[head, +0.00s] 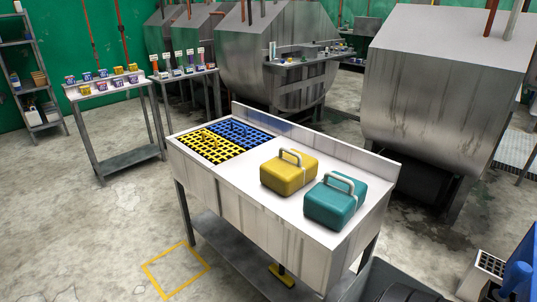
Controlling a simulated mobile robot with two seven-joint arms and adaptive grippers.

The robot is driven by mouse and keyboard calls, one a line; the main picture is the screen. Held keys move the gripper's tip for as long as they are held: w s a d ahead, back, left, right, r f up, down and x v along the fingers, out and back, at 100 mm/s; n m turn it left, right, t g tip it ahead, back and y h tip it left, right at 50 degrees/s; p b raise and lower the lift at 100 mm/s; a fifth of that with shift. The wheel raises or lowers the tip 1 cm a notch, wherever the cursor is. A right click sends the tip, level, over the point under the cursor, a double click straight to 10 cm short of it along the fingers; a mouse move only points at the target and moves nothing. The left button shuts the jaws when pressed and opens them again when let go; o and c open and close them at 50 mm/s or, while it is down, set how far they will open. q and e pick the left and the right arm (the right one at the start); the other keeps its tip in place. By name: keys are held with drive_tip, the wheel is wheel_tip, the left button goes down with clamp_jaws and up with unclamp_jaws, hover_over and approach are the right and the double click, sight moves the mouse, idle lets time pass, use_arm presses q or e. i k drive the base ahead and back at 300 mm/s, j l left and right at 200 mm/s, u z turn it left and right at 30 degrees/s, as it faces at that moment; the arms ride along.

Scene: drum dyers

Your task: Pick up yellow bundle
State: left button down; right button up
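The yellow bundle (288,174) sits on the white top of a work table, right of its middle. Neither of my grippers shows in the head view.
The work table (236,187) has a raised back edge, and yellow (209,147) and blue (243,131) grids at its left end. Large metal drums (439,85) stand behind. A side table (110,89) with small tubs stands left. A yellow floor square (177,270) lies in open floor.

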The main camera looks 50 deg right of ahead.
sight(288, 172)
drive_tip(key=i+z, duration=0.45)
drive_tip(key=i+j+z, duration=0.25)
drive_tip(key=i+z, duration=0.2)
drive_tip(key=i+j+z, duration=0.4)
drive_tip(key=i+l, duration=0.05)
